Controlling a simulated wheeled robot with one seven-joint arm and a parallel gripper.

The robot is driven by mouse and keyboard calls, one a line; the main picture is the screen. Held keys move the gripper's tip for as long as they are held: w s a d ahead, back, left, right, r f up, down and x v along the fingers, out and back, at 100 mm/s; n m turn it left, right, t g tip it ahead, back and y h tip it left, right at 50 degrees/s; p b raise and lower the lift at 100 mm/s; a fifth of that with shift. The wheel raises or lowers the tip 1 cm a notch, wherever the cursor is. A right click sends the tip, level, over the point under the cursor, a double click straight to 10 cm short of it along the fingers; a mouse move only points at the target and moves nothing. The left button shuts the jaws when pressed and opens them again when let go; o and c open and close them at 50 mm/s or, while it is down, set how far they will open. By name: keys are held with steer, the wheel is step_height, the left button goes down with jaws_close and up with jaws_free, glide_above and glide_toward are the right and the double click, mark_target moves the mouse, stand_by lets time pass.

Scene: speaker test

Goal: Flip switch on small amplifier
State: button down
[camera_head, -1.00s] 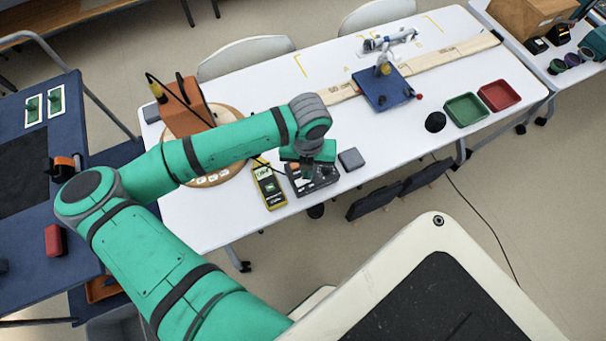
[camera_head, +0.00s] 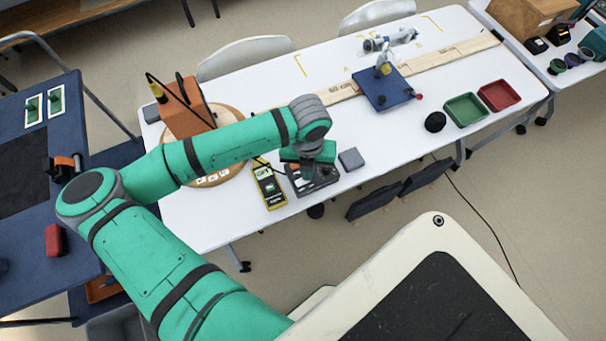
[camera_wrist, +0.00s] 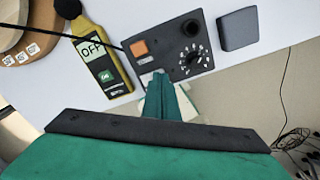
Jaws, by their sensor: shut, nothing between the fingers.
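The small amplifier is a dark box (camera_wrist: 182,32) with an orange switch (camera_wrist: 139,47) and a round dial with white marks (camera_wrist: 191,56) on its top face. In the head view the amplifier (camera_head: 320,186) lies near the front edge of the white table, partly hidden under my gripper (camera_head: 308,172). In the wrist view my gripper (camera_wrist: 160,82) is shut and empty. Its tips are over the near edge of the amplifier, just below and right of the orange switch. I cannot tell whether they touch it. The switch's position is unclear.
A yellow meter reading OFF (camera_wrist: 105,65) lies just left of the amplifier. A grey block (camera_wrist: 238,29) lies to its right. An orange-brown box (camera_head: 187,108) stands on a round wooden board (camera_head: 232,170). Green (camera_head: 465,111) and red (camera_head: 499,96) trays sit further right.

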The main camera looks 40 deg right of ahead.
steer(key=shift+f, duration=0.5)
stand_by(0.3)
steer(key=shift+r, duration=0.1)
step_height(320, 180, up, 7)
stand_by(0.9)
stand_by(0.5)
